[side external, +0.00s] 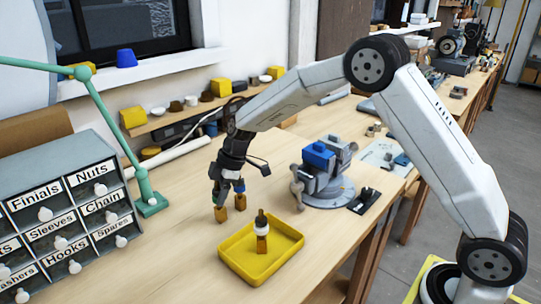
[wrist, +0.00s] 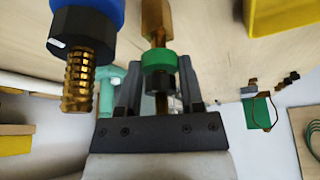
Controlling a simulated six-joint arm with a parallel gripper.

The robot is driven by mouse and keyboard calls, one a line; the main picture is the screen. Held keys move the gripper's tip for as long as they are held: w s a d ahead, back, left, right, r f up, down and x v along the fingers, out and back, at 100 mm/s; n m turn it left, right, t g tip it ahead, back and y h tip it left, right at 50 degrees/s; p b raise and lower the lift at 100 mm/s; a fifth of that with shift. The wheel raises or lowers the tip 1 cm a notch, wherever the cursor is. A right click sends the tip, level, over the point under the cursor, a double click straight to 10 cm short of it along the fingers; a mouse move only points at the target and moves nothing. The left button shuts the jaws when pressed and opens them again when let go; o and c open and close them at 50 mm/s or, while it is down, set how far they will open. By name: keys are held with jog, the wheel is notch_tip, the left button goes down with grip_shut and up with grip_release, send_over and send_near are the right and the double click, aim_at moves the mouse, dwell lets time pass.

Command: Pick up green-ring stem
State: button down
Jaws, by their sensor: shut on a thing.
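The green-ring stem is a brass piece with a green collar and a dark band. It stands between my fingers in the wrist view (wrist: 157,58), its brass lower end showing in the side view (side external: 221,214). My gripper (side external: 226,187) is shut on it, with one finger on each side (wrist: 158,84). I cannot tell whether its end touches the table. A blue-ring stem (side external: 241,200) stands close beside it, to the right in the side view; in the wrist view it is large at the left (wrist: 78,75), outside my fingers.
A yellow tray (side external: 236,262) holds an upright stem with a white ring (side external: 262,228). A blue-topped vise (side external: 320,170) stands to the right. A labelled drawer cabinet (side external: 60,200) and green lamp base (side external: 152,205) are at the left. The table in front of the cabinet is bare.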

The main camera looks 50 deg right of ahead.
notch_tip(320, 180, up, 10)
jog(key=shift+f, duration=0.15)
dwell(0.4)
dwell(0.5)
